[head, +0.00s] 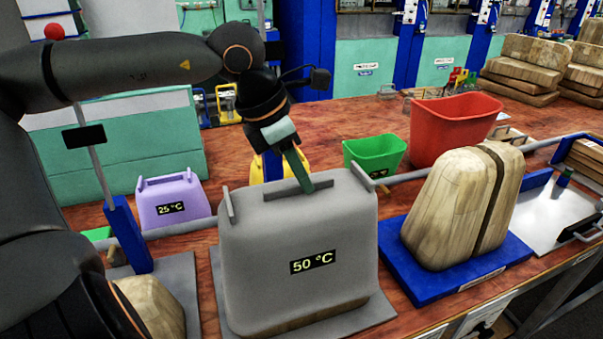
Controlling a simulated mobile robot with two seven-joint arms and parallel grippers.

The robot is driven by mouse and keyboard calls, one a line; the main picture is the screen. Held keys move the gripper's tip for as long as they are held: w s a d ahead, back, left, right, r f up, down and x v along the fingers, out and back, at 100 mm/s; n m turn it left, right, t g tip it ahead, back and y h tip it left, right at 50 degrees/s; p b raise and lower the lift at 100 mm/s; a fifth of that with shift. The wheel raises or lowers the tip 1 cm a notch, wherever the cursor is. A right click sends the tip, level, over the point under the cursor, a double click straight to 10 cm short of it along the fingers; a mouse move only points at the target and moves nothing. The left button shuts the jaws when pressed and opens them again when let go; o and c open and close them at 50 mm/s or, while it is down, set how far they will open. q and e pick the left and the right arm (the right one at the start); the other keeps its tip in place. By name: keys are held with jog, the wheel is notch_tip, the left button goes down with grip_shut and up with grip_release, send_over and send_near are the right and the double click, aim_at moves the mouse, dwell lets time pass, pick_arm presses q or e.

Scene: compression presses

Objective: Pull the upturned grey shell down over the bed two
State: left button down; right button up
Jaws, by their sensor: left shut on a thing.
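The grey shell (265,255), marked 50 °C, stands upright over the middle bed, whose grey plate (372,318) shows around its lower edge. A strip of wood (318,318) shows beneath the shell's front edge, so I cannot tell whether it is fully seated. My left gripper (301,178) reaches down from above and is shut at the shell's top handle, between its two end posts. Its fingers partly hide the handle. My right gripper is not in view.
A blue bed (400,262) with a split wooden block (450,210) is at the right. A purple 25 °C shell (172,202) stands at the left, behind a blue post (125,235). Green (375,152) and red (455,130) bins stand behind. A grey rail crosses behind the beds.

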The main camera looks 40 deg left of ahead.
pick_arm(q)
jog(key=shift+f+b, duration=0.6)
dwell(0.6)
jog(key=c, duration=0.9)
grip_release()
jog(key=v, duration=1.2)
jog(key=shift+s+r, duration=0.1)
jog(key=shift+r, duration=0.15)
